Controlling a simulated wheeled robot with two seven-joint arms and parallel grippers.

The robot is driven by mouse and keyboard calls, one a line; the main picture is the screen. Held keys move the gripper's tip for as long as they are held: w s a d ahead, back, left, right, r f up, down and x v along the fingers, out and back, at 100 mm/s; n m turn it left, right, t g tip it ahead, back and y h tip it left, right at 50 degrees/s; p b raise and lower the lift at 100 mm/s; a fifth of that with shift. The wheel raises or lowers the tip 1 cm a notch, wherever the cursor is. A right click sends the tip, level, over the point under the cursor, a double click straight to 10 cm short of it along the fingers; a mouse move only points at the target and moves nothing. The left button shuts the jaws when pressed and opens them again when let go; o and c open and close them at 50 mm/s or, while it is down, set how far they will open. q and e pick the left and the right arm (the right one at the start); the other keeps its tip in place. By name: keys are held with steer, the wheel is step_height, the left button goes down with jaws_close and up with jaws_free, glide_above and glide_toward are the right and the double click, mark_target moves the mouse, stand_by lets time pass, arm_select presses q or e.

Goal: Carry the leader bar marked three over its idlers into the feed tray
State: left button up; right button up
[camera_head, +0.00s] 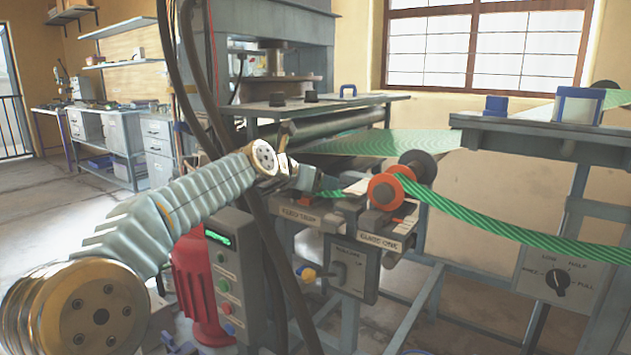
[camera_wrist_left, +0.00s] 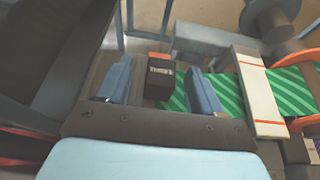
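My left gripper (camera_head: 308,180) is at the feed tray (camera_head: 298,215) in the head view. In the left wrist view, its two blue-grey fingers (camera_wrist_left: 160,84) stand apart. A dark block with an orange end and a small pale label (camera_wrist_left: 160,80), apparently the leader bar, lies between them with a gap on each side. The label is too small to read surely. The green striped web (camera_wrist_left: 228,95) runs from beside the block, under the right finger. In the head view the web (camera_head: 510,222) passes over an orange-flanged idler (camera_head: 385,191). My right gripper is not in view.
A pale crosspiece with orange lines (camera_wrist_left: 262,92) spans the web in the left wrist view. The guide one bracket (camera_head: 380,240) sits below the idler. A control box (camera_head: 225,280) and dark hoses stand left of the tray. The press table (camera_head: 350,102) is behind.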

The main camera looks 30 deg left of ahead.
arm_select(q)
steer(key=v, duration=1.4)
steer(key=shift+w, duration=0.1)
